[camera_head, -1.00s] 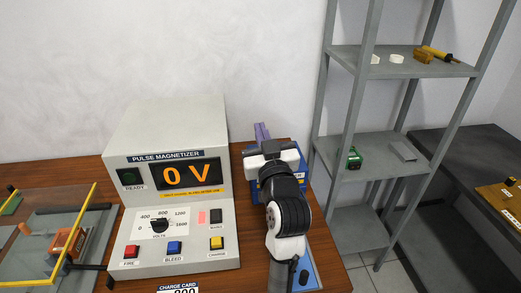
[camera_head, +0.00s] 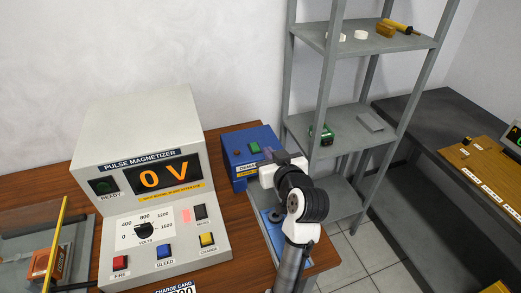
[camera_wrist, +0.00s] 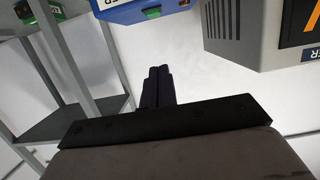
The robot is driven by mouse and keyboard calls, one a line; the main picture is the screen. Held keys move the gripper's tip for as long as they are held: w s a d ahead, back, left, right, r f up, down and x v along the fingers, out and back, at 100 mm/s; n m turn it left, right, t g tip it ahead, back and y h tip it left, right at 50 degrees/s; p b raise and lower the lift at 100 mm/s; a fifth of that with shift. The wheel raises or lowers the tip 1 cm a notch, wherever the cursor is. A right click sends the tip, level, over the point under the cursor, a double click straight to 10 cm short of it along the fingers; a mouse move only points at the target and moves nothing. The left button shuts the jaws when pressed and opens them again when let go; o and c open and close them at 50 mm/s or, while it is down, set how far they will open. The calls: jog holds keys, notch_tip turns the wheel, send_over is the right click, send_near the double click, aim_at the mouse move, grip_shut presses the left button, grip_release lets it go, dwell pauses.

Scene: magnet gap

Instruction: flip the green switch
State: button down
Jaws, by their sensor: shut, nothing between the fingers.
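A green switch (camera_head: 254,147) sits on the blue box (camera_head: 238,172) at the back of the wooden bench, beside a small red round part. In the wrist view the green switch (camera_wrist: 152,13) shows at the top edge on the blue box (camera_wrist: 130,10), which is cut off there. My gripper (camera_head: 264,157) is in front of the box's right side, just right of and below the switch in the head view. In the wrist view my gripper's dark fingers (camera_wrist: 158,70) are together and empty, with a visible gap to the switch.
The grey pulse magnetizer (camera_head: 140,115), showing 0 V, stands left of the box. A grey shelf rack (camera_head: 345,135) stands close on the right, with a green device (camera_head: 321,135) on its middle shelf. A dark bench (camera_head: 440,190) is farther right. Floor shows between them.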

send_over(258, 157)
notch_tip(258, 157, down, 2)
jog(key=shift+s+f, duration=0.1)
jog(key=shift+f, duration=0.05)
notch_tip(258, 157, down, 3)
jog(key=shift+f+b, duration=0.1)
jog(key=shift+b, duration=0.85)
jog(key=shift+f+b, duration=0.45)
jog(key=shift+f, duration=0.05)
